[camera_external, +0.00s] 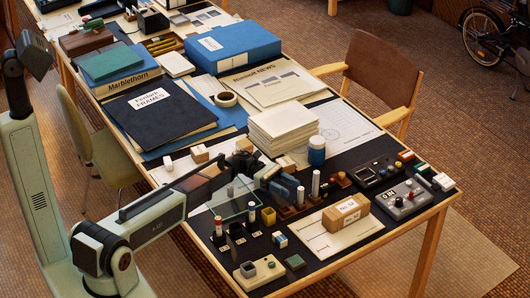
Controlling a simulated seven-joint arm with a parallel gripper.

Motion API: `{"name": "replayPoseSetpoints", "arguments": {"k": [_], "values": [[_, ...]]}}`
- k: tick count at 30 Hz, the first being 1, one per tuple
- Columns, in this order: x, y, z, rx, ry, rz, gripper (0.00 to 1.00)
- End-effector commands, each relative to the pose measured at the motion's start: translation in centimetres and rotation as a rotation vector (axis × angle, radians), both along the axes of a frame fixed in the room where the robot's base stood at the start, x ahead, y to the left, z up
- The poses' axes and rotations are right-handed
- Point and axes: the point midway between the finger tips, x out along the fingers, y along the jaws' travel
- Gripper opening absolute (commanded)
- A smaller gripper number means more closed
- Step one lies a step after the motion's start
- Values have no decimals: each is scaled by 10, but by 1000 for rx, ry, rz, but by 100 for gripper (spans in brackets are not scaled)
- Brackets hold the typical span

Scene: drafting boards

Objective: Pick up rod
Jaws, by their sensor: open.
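Several short upright rods stand on the dark mat near the front of the table. A white rod with a red top (219,225) stands in a dark holder at the front left, and a white rod (252,211) stands to its right. Two more pale rods, one (300,195) and another (315,183), stand in brown blocks further right. I cannot tell which rod is the task's. My gripper (262,180) is open above the mat, behind the front-left rods; its fingertips are hard to make out among the dark parts. No rod is visibly held.
A translucent green panel (235,207) is near the gripper. A cardboard box (345,213) and grey control box (404,199) are right. A pale switch box (258,272) sits at the front edge.

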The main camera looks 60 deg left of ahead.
Motion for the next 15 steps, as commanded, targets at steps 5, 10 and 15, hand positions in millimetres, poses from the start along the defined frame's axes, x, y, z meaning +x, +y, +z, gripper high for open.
{"name": "replayPoseSetpoints", "arguments": {"k": [5, 10, 15], "values": [[3, -10, 0, 0, 0, -1, 49], [9, -31, 0, 0, 0, -2, 49], [16, -49, 0, 1, 0, -1, 49]]}}
